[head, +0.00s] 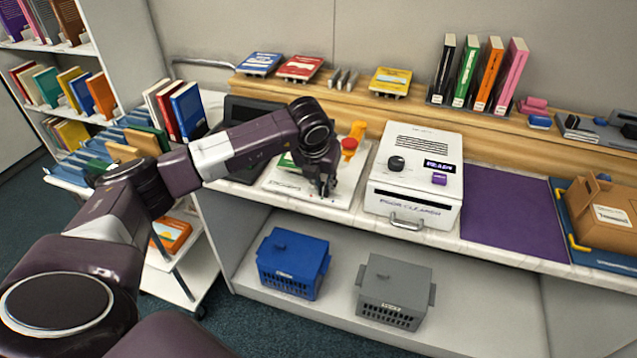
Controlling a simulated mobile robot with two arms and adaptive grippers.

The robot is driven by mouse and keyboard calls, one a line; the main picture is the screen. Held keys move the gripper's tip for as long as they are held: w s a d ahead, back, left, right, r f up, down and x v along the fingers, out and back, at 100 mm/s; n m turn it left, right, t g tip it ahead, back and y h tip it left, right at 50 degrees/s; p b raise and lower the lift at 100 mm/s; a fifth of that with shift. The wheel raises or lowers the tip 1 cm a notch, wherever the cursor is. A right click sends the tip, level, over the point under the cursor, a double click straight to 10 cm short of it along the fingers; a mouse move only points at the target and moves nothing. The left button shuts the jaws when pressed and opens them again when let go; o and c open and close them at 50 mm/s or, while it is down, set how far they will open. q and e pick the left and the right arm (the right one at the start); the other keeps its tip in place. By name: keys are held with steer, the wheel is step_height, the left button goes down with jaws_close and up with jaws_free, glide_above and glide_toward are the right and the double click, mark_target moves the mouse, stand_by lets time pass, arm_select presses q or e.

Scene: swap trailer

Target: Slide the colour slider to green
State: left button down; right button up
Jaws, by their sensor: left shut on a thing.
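My left gripper (326,189) reaches down from the left onto a white panel (350,197) on the counter. Its fingers are shut at the panel's surface, on what appears to be the knob of the colour slider. The gripper hides the knob, so I cannot tell which colour it stands at. Small coloured marks (297,187) show on the panel left of the fingers. A green item (288,162) lies behind them, partly covered by my arm. My right gripper is not in view.
A white box machine (420,165) with knobs stands just right of the panel. A red and yellow object (349,147) stands behind the gripper. A dark screen (255,110) is behind my arm. A purple mat (515,215) lies clear at right. Blue (293,263) and grey (395,290) crates sit below.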

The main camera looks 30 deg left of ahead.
arm_select(q)
steer(key=shift+a, duration=0.1)
steer(key=c, duration=1.8)
jaws_free()
steer(key=shift+o, duration=0.2)
steer(key=v, duration=1.2)
